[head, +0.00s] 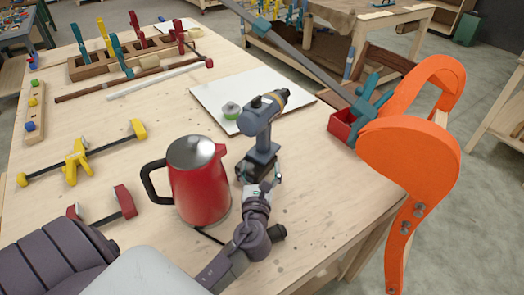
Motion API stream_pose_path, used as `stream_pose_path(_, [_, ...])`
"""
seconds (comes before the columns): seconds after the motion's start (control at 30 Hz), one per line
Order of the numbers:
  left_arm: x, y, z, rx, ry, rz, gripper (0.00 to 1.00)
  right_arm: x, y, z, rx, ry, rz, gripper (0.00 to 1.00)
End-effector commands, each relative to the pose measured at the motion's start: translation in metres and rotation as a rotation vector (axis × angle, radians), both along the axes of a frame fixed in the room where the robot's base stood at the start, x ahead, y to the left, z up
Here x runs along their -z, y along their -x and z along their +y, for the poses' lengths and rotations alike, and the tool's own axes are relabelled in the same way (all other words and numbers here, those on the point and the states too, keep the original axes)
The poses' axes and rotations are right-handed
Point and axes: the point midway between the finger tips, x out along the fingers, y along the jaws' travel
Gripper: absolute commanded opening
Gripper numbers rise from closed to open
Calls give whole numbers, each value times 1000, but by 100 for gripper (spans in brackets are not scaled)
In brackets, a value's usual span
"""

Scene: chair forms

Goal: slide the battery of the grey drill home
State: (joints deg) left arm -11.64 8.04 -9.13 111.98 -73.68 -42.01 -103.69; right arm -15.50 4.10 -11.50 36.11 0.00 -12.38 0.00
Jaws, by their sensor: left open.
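The grey drill (258,118) stands on the workbench, its chuck pointing to the back right. Its dark battery (258,164) is at the foot of the handle. My left gripper (261,181) is open, directly in front of the battery. Its fingers partly cover the battery's lower front, and I cannot tell whether they touch it. How far the battery sits in the drill's foot cannot be made out. My right gripper is not in view.
A red kettle (196,182) stands close to the left of my gripper. Clamps lie on the left.

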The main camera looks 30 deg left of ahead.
Motion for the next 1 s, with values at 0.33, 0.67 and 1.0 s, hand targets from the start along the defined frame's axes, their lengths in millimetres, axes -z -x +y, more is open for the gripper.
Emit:
stream_pose_path(0.33, [0, -31, 18, -1, -4, -2, 79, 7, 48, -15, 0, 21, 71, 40])
stream_pose_path(0.67, [-2, -74, 42, -1, -3, -2, 79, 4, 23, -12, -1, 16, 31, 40])
stream_pose_path(1.0, [0, -101, 58, 0, -2, -1, 79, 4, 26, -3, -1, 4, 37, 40])
